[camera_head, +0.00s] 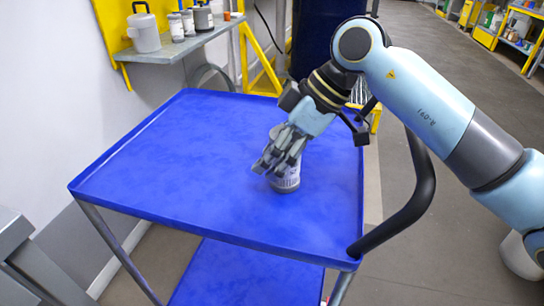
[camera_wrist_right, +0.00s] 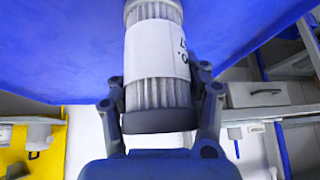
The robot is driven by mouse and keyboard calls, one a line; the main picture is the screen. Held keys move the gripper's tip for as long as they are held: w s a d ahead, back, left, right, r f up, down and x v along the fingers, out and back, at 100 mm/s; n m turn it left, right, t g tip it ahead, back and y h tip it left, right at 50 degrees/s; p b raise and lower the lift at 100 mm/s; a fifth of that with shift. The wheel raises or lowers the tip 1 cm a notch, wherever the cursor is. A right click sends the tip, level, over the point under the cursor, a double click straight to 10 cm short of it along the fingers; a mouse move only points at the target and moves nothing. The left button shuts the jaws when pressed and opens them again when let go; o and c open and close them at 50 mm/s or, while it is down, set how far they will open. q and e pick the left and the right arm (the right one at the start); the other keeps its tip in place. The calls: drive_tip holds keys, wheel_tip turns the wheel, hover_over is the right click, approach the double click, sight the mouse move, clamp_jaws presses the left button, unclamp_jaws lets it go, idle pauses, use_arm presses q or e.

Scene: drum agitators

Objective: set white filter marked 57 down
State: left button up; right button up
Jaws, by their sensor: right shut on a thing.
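The white filter (camera_head: 288,183) is a pleated cylinder with a pale label and a dark end cap. In the right wrist view the filter (camera_wrist_right: 157,62) sits between the two fingers (camera_wrist_right: 161,100). Its label shows dark marks at the right edge, only partly readable. My left gripper is not in view.
The cart top has a low rim and is otherwise bare, with free room left of the filter. A black curved handle (camera_head: 415,195) is at its right. A wall shelf (camera_head: 180,45) holds a white jug (camera_head: 144,30) and several small containers. A dark blue drum (camera_head: 320,35) stands behind.

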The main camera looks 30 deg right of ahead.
drive_tip(key=o, duration=1.3)
drive_tip(key=p+v, duration=0.3)
drive_tip(key=v, duration=0.9)
